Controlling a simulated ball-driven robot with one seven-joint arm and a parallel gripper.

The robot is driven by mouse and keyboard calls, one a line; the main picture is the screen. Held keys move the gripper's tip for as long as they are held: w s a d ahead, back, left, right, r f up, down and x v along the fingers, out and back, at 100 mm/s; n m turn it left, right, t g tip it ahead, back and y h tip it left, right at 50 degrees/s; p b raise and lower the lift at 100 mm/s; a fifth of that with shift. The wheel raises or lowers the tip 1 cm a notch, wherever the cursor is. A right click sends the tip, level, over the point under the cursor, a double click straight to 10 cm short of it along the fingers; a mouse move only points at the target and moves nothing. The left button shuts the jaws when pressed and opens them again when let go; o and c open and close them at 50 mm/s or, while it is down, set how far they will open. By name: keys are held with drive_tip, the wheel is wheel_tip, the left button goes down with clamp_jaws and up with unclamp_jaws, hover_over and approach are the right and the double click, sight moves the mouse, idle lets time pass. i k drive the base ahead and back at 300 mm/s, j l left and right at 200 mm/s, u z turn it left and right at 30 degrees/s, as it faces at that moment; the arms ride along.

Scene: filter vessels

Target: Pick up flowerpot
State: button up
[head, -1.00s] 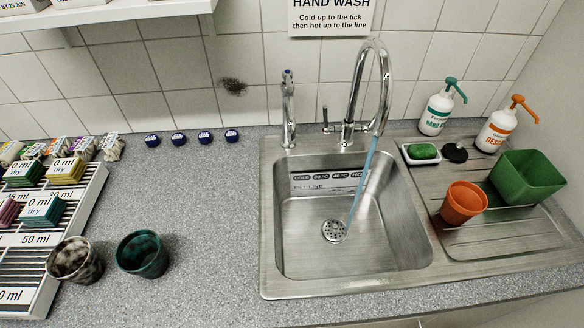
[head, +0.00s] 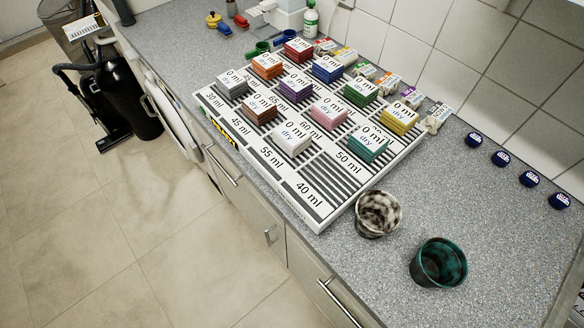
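The orange flowerpot-shaped container seen on the sink's draining board a second ago is outside the current head view. Two open, tapered vessels stand on the counter in the current view. One is a mottled black-and-white vessel (head: 375,229) beside the corner of the striped rack. The other is a dark green mottled vessel (head: 432,277) to its right, nearer the front edge. Both are upright and apart from each other. My gripper is not in view.
A striped rack (head: 316,212) with labelled, coloured blocks covers much of the grey speckled counter (head: 490,225). Several dark blue caps (head: 529,179) lie near the tiled wall. Cabinets (head: 225,185) and open floor (head: 120,230) are at left.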

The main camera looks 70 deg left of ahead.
sight(378, 214)
drive_tip(key=l+u, duration=0.1)
drive_tip(key=u, duration=0.35)
drive_tip(key=i+l+u, duration=0.1)
drive_tip(key=u, duration=0.3)
drive_tip(key=l+u, duration=0.25)
drive_tip(key=u, duration=0.2)
drive_tip(key=l+u, duration=0.15)
drive_tip(key=u, duration=0.25)
drive_tip(key=k+l, duration=0.1)
drive_tip(key=l, duration=0.8)
drive_tip(key=z, duration=1.4)
drive_tip(key=k+j, duration=0.7)
drive_tip(key=i, duration=0.5)
